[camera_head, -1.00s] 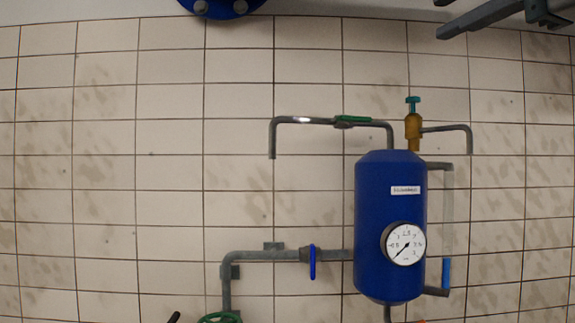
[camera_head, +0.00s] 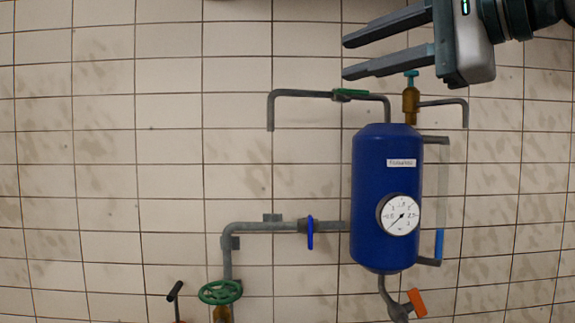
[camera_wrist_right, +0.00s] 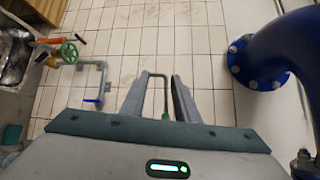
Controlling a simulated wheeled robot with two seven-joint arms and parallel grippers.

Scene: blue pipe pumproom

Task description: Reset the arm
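My right gripper (camera_head: 343,58) comes in from the upper right in the head view. Its two long grey fingers point left and are spread apart, with nothing between them. It appears above the blue tank (camera_head: 384,195) and close to the tank's top pipes in the picture. In the right wrist view the same gripper (camera_wrist_right: 158,76) is open, and a thin pipe loop (camera_wrist_right: 158,88) on the wall shows between its fingers. I cannot tell the distance to the pipes. My left gripper is not in view.
A round gauge (camera_head: 398,214) is on the tank. A blue-handled valve (camera_head: 310,232), a green handwheel (camera_head: 220,291) and an orange handle (camera_head: 417,302) are on the piping. The right wrist view shows a thick blue flanged pipe (camera_wrist_right: 290,50) at right. The tiled wall at left is bare.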

